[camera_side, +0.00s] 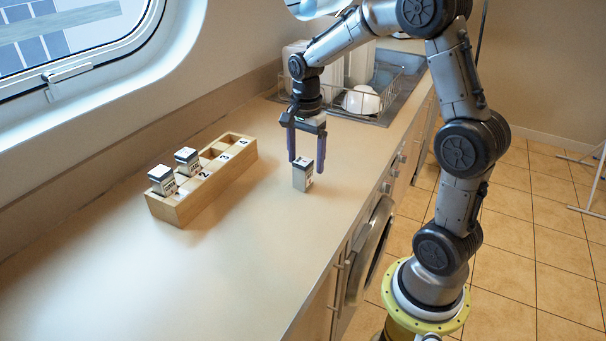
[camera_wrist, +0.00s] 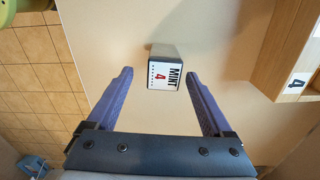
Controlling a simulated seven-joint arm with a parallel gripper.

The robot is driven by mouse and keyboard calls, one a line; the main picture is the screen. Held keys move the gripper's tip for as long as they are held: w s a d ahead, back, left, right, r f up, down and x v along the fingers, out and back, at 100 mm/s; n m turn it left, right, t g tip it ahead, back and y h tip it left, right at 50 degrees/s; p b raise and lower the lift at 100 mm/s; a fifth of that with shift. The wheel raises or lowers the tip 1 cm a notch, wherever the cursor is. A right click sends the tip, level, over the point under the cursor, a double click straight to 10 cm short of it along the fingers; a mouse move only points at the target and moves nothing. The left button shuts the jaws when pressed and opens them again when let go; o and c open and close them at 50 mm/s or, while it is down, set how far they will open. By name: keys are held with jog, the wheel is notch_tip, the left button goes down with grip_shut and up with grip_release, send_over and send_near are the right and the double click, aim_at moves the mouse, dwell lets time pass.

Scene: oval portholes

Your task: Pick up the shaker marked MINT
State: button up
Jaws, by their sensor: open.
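In the side view the same shaker (camera_side: 302,177) stands upright on the counter. My gripper (camera_side: 306,164) is open and points down just above and around the shaker's top in that view. Its two purple fingers also show in the wrist view (camera_wrist: 159,72), apart, with nothing held between them. I cannot tell from the side view whether a finger touches the shaker.
A wooden rack (camera_side: 210,185) with numbered compartments stands to the left, holding two shakers (camera_side: 162,180) (camera_side: 187,161) at its near end. A dish rack with a white bowl (camera_side: 362,99) is behind my gripper. The counter (camera_side: 250,265) in front is clear; its edge lies to the right.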

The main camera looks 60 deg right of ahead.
aim_at(303, 173)
jog(key=shift+w+a+f, duration=0.15)
jog(key=shift+f, duration=1)
jog(key=shift+w+a+f, duration=0.1)
jog(key=shift+f, duration=1.05)
grip_shut()
